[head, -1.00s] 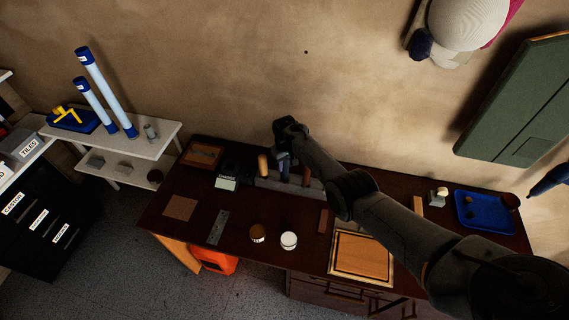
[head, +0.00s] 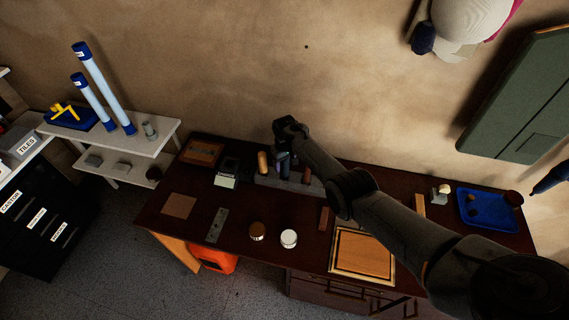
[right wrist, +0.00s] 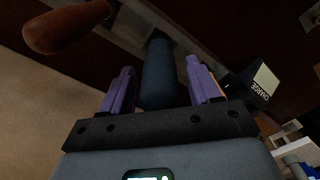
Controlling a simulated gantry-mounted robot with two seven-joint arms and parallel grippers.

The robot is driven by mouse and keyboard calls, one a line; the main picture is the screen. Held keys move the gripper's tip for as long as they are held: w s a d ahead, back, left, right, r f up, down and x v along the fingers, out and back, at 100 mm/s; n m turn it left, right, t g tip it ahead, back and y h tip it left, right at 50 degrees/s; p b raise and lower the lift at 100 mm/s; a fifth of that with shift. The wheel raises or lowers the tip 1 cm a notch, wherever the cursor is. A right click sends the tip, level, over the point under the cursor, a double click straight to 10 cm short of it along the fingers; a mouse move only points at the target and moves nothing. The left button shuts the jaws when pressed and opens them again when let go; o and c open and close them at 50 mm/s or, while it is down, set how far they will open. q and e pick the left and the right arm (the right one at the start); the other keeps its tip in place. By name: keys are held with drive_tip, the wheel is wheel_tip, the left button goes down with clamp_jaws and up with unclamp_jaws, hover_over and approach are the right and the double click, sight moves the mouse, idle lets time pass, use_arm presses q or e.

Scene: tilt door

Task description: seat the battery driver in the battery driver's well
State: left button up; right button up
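A dark blue upright handle (right wrist: 158,75), which looks like the battery driver, stands at a grey rack (head: 262,181) on the brown bench. My right gripper (right wrist: 162,85) is over it, with one purple finger on each side of the handle. Narrow gaps seem to show between fingers and handle, so the gripper looks open around it. In the head view my right gripper (head: 284,158) partly hides the handle. A black dock (head: 227,172) with a pale label plate stands left of the rack; it also shows in the right wrist view (right wrist: 262,82). My left gripper is not in view.
An orange handle (head: 263,162) and a brown handle (head: 306,175) stand close beside the gripper. Two round jars (head: 288,238), a metal plate (head: 217,226) and a cutting board (head: 362,252) lie nearer the front. A blue tray (head: 486,212) is at right.

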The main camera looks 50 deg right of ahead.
drive_tip(key=shift+f, duration=0.1)
drive_tip(key=shift+r, duration=0.35)
wheel_tip(320, 180, up, 9)
drive_tip(key=p, duration=0.3)
drive_tip(key=shift+s+f, duration=0.1)
drive_tip(key=shift+f, duration=0.05)
drive_tip(key=shift+r, duration=0.75)
